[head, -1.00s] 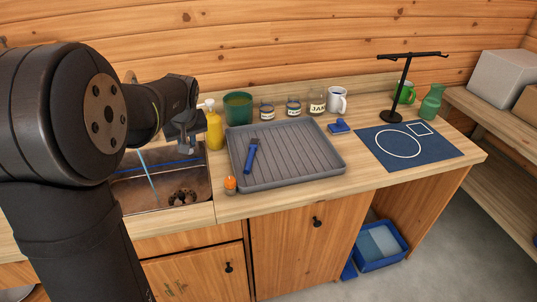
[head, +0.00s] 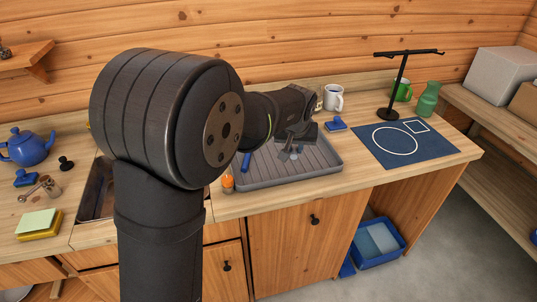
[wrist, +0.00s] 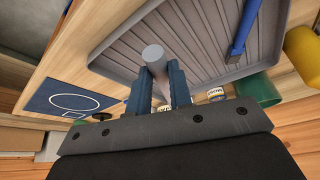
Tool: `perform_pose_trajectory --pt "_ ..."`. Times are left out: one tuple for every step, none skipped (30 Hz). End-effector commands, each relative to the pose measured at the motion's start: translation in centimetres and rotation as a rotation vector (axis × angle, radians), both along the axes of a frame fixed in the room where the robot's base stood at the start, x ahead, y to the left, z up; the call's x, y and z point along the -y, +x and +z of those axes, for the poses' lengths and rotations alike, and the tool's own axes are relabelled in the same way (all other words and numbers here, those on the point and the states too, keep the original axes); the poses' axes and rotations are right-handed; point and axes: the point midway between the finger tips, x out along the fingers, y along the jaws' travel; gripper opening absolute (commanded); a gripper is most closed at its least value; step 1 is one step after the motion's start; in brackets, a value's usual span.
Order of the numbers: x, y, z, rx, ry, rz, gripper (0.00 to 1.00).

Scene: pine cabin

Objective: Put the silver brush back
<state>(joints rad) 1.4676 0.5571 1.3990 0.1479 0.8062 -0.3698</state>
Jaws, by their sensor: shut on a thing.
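My gripper (head: 291,150) is above the grey ribbed tray (head: 290,178), over its right-hand part in the head view. In the wrist view my gripper (wrist: 158,82) has its blue fingers shut on a silver cylindrical thing, which I take for the silver brush (wrist: 153,53). Its round end points towards the camera; its other end is mostly hidden by the fingers. In the wrist view the tray (wrist: 115,52) lies behind the held brush; I cannot tell whether they touch. A blue-handled brush (head: 246,162) lies on the tray, apart from my gripper.
A navy mat (head: 372,149) with white outlines and a black stand (head: 390,112) are to the right. A mug (head: 333,98), blue item (head: 336,124) and green vase (head: 428,100) stand near the back. An orange-topped item (head: 227,184) stands by the tray's left corner.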

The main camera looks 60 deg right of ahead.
Motion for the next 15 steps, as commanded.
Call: perform_pose_trajectory --pt "0.2 1.0 -0.7 0.000 0.003 0.005 0.00" --pt "0.3 1.6 -1.0 -0.001 0.004 0.006 0.00" --pt "0.5 2.6 -1.6 -0.001 0.003 0.007 0.00" --pt "0.7 3.2 -2.0 -0.001 0.003 0.008 0.00" --pt "0.8 3.9 -2.5 -0.001 0.004 0.007 0.00" --pt "1.0 4.9 -3.0 -0.001 0.004 0.008 0.00" --pt "1.1 5.5 -3.5 -0.001 0.004 0.007 0.00" --pt "1.3 6.2 -3.8 -0.001 0.003 0.008 0.00" --pt "1.5 7.1 -4.3 -0.001 0.003 0.007 0.00" --pt "1.6 7.6 -4.7 -0.002 0.002 0.007 0.00" --pt "1.7 8.2 -5.0 -0.001 0.003 0.007 0.00" --pt "1.9 8.8 -5.5 -0.001 0.003 0.007 0.00" --pt "2.0 9.3 -5.7 -0.001 0.002 0.005 0.00" --pt "2.1 9.6 -5.9 0.000 0.001 0.004 0.00" --pt "2.2 10.0 -6.1 0.000 0.000 0.005 0.00"
